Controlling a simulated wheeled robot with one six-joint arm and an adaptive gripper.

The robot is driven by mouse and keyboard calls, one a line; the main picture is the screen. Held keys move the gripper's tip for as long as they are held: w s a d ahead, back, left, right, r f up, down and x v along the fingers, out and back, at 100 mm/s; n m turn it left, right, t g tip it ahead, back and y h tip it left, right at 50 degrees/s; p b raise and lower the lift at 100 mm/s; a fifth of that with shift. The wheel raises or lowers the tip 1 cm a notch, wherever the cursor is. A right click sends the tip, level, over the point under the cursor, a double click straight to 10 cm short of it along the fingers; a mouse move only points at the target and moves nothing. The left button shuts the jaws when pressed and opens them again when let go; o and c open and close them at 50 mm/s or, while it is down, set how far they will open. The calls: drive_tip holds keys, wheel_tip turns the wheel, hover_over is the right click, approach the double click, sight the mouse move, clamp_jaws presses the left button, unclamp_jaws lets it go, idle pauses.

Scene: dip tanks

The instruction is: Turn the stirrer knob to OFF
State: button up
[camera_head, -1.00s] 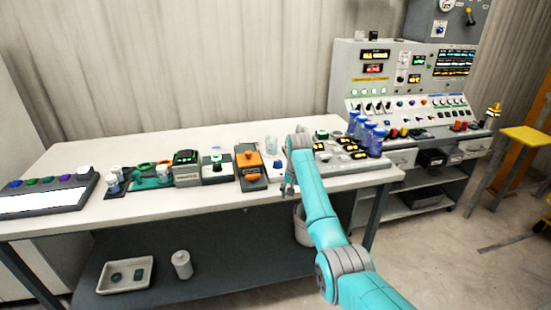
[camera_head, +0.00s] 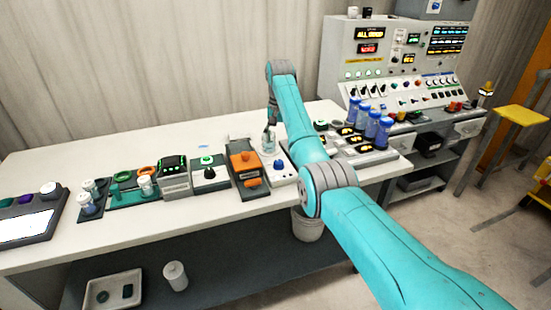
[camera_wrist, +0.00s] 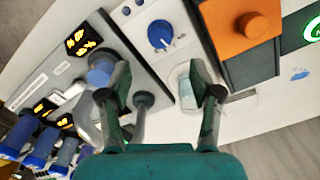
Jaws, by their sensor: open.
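A white unit (camera_head: 284,179) near the right end of the bench carries a clear beaker (camera_head: 268,143) and a small blue knob (camera_head: 279,165); it looks like the stirrer. In the wrist view the round blue knob (camera_wrist: 160,35) has a white pointer line and sits on the white panel above the gripper in the picture. My gripper (camera_head: 270,130) hangs over this unit, close to the beaker. In the wrist view my gripper (camera_wrist: 162,85) is open and empty, with the beaker (camera_wrist: 186,88) below, near the right finger. No finger touches the knob.
An orange-topped box (camera_head: 246,168) stands left of the white unit. A black-knob unit (camera_head: 210,173) is further left. The bench front (camera_head: 150,235) is clear.

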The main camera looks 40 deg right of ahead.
sight(279, 162)
wheel_tip(279, 162, down, 10)
drive_tip(key=shift+r, duration=0.1)
idle(0.4)
drive_tip(key=c, duration=1.2)
